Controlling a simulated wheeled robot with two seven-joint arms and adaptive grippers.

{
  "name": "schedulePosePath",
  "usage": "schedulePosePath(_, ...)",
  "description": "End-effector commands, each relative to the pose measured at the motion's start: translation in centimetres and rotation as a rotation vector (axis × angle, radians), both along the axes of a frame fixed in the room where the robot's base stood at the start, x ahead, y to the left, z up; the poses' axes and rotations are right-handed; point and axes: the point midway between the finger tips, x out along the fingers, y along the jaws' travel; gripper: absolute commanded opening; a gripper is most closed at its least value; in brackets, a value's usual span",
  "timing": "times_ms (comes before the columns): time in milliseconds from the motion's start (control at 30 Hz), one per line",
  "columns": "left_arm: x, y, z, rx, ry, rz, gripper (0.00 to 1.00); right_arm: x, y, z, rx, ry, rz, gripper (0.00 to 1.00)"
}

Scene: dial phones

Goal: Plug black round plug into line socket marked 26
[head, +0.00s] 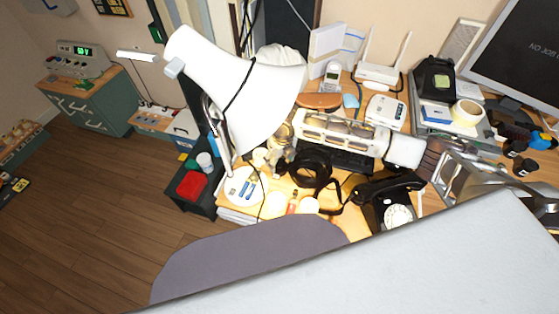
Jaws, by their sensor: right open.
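A black dial phone (397,217) with its handset across the top stands at the front of the desk. A coil of black cord (311,168) lies left of it. I cannot make out the black round plug or a line socket marked 26 in the head view; they are too small or hidden. My right gripper (449,168), metallic with linkages, comes in from the right above the desk, right of the phone. It is open, and I see nothing held in it. My left gripper is out of view.
A big white lamp (240,85) rises over the desk's left side. A white router (379,73), a cordless phone (333,75), a second black phone (436,74) and a tape roll (467,112) crowd the back. A monitor (520,50) stands at right. Open floor (100,200) lies left.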

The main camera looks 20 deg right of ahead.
Motion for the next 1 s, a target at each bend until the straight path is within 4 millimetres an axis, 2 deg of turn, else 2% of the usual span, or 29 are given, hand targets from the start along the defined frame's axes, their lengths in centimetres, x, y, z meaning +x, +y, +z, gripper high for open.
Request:
schedulePosePath(600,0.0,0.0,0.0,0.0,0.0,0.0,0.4,-0.9,-0.3,8.4,0.001,-0.003,0.001,0.65)
schedulePosePath(800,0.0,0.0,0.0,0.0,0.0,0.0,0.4,-1.1,-0.4,10.2,0.0,-0.001,-0.001,0.65)
schedulePosePath(1000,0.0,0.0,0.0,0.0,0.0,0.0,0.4,-1.3,-0.4,10.8,-0.001,0.0,0.0,0.65)
